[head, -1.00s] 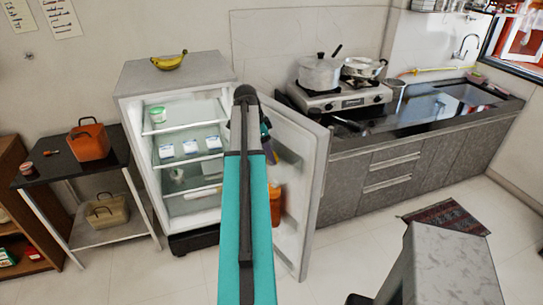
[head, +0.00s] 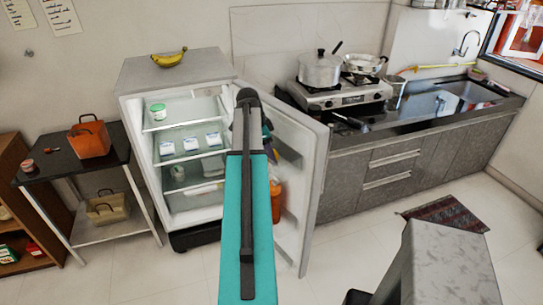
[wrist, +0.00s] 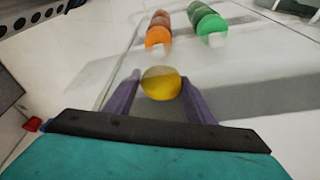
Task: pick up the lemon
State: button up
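The yellow lemon (wrist: 160,83) sits between the tips of my gripper's two purple fingers (wrist: 160,85) in the wrist view. The fingertips touch it on both sides, and it looks sharp while the background is smeared, so the gripper is shut on it. In the head view my teal and black arm (head: 248,215) reaches toward the open fridge (head: 180,217). My gripper and the lemon are mostly hidden there behind the arm.
The open fridge door (head: 309,190) stands right of my arm. Inside are white tubs (head: 190,144) and a green-lidded tub (head: 158,111). Bananas (head: 169,59) lie on top. Orange (wrist: 158,35) and green (wrist: 212,25) things smear near the lemon. A counter (head: 405,135) is right.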

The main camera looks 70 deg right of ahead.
jog(key=shift+r, duration=0.1)
jog(key=shift+c, duration=0.5)
jog(key=shift+d+r+b, duration=0.1)
jog(key=shift+r+b, duration=0.3)
jog(key=shift+r, duration=0.3)
jog(key=shift+r+b, duration=1.35)
jog(key=shift+r, duration=2.85)
